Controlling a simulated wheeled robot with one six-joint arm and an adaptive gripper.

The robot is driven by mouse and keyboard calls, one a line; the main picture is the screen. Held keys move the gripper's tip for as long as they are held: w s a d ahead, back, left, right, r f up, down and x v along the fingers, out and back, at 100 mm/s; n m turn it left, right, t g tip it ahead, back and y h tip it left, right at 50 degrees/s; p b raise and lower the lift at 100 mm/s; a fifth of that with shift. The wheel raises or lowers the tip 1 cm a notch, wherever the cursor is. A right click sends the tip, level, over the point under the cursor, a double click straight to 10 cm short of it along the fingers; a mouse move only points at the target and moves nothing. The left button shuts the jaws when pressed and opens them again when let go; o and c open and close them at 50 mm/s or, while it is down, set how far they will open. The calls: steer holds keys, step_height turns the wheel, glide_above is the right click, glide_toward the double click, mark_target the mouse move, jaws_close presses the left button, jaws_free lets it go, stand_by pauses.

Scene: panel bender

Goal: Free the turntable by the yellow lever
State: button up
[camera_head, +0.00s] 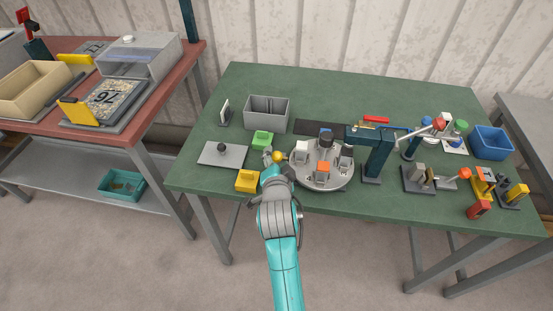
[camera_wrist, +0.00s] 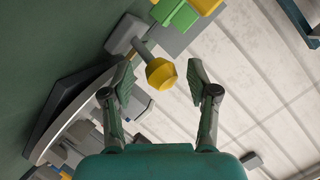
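The grey round turntable (camera_head: 338,183) sits on the green table and carries several blocks, including an orange-topped one (camera_head: 323,168). The yellow lever knob (camera_head: 280,157) is at its left edge. In the wrist view the faceted yellow knob (camera_wrist: 161,73) is on a short grey stem from a grey block (camera_wrist: 126,36). My gripper (camera_head: 272,160) is at the knob, partly hidden by my own wrist in the head view. In the wrist view my gripper (camera_wrist: 160,80) is open, its fingers either side of the knob with gaps; I cannot tell the exact depth.
A green block (camera_head: 262,140) and a yellow block (camera_head: 247,181) lie left of my gripper, beside a grey plate (camera_head: 222,154). A grey bin (camera_head: 267,112) stands behind. A dark teal post with an arm (camera_head: 377,158) stands right of the turntable.

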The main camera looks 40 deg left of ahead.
steer(key=shift+s, duration=0.1)
steer(key=v, duration=1.2)
stand_by(0.4)
steer(key=s+d+f+t+h, duration=0.15)
steer(key=d+f, duration=0.25)
steer(key=d, duration=0.5)
steer(key=s+d+f+n+h, duration=0.15)
steer(key=d+f, duration=0.25)
steer(key=d, duration=0.6)
steer(key=s+d+f+t+h, duration=0.1)
steer(key=s+d+f, duration=0.3)
steer(key=d, duration=0.5)
steer(key=s+d+r+t+h, duration=0.1)
steer(key=s+d+r+h, duration=0.1)
steer(key=s+d, duration=0.6)
steer(key=s+d+r+h, duration=0.3)
steer(key=s+d, duration=0.5)
steer(key=s, duration=0.3)
steer(key=shift+s+d+t+h, duration=0.3)
steer(key=shift+d+t, duration=0.05)
steer(key=shift+d, duration=0.05)
steer(key=shift+a, duration=0.1)
